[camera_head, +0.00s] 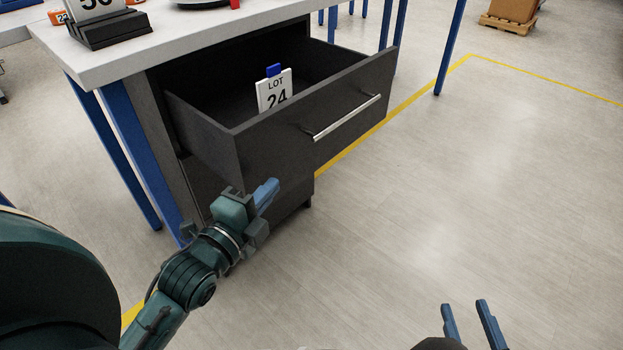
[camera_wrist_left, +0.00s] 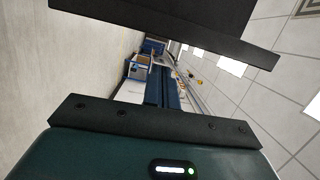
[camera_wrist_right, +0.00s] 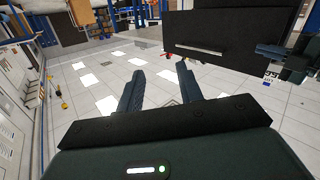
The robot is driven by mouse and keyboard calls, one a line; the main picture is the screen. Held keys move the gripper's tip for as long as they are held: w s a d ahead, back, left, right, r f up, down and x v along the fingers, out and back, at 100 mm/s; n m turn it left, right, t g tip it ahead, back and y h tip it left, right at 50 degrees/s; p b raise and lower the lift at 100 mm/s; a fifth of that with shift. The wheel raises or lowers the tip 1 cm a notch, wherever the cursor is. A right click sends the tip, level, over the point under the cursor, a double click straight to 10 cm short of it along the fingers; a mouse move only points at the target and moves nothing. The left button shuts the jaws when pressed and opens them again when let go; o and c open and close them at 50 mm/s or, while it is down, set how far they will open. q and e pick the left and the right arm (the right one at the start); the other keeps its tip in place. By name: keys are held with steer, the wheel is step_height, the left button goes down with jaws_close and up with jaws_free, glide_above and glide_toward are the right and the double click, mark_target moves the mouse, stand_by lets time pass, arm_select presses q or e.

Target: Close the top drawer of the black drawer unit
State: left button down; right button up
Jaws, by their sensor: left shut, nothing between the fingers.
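The black drawer unit (camera_head: 165,122) stands under the white tabletop. Its top drawer (camera_head: 342,108) is pulled well out, with a silver bar handle (camera_head: 347,118) on its front. A white "LOT 24" card (camera_head: 273,92) with a blue top stands inside. My left gripper (camera_head: 266,193) is shut and empty near the drawer front's lower left corner; I cannot tell if they touch. In the left wrist view its fingers (camera_wrist_left: 161,88) are together. My right gripper (camera_head: 468,322) is open and empty, low at the right. The right wrist view also shows the drawer front (camera_wrist_right: 232,30).
The white tabletop (camera_head: 150,52) on blue legs (camera_head: 130,150) carries a black stand with a numbered card (camera_head: 97,22). A yellow floor line (camera_head: 425,88) passes behind the drawer. The floor right of the drawer is clear. A box on a pallet (camera_head: 508,22) is far off.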

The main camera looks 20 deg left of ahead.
mark_target(297, 159)
arm_select(q)
steer(key=w, duration=0.3)
steer(key=w+b, duration=0.1)
steer(key=w, duration=0.2)
steer(key=w+d, duration=0.1)
steer(key=w, duration=0.2)
steer(key=shift+f+b, duration=0.15)
steer(key=shift+b, duration=0.25)
steer(key=shift+w, duration=0.55)
arm_select(e)
steer(key=shift+a+n+t+y, duration=0.3)
steer(key=shift+n+t+y, duration=0.3)
steer(key=shift+y, duration=0.2)
